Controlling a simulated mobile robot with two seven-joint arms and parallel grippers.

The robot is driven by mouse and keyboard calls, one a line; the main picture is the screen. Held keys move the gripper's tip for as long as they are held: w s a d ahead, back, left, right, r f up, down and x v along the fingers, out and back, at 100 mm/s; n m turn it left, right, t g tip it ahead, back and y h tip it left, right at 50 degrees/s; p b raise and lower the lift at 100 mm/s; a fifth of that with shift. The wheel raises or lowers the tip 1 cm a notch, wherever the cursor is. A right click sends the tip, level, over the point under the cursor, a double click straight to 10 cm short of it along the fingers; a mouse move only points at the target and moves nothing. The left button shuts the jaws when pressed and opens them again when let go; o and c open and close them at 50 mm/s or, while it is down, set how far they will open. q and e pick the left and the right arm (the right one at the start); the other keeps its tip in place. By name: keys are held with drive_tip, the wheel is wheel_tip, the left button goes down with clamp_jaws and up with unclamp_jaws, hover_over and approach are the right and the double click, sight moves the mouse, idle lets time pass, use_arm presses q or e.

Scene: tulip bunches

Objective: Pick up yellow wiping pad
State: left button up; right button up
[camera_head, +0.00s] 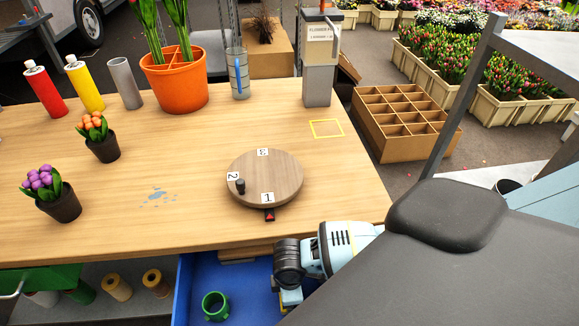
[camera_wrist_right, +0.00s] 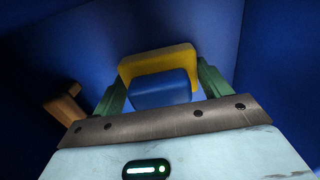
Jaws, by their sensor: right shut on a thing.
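The yellow wiping pad (camera_wrist_right: 150,62) shows in the right wrist view, with a blue block-like part on its near side. My right gripper (camera_wrist_right: 161,88) has its green fingers on either side of it and is shut on it. The pad and fingers are inside the open blue drawer (camera_head: 248,308) at the table's front. In the head view my right gripper (camera_head: 290,298) reaches down into the drawer, and my arm hides most of the pad there. My left gripper is not in view.
A green ring-shaped thing (camera_head: 215,306) lies in the drawer to the left. On the table (camera_head: 120,235) above stand a round turntable (camera_head: 264,176), small potted flowers (camera_head: 50,195) and an orange pot (camera_head: 175,82). A bluish wet patch (camera_head: 158,196) marks the tabletop.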

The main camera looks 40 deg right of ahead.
wheel_tip(320, 180, up, 9)
drive_tip(key=shift+f+p, duration=0.2)
drive_tip(key=shift+p, duration=0.55)
drive_tip(key=shift+r, duration=0.5)
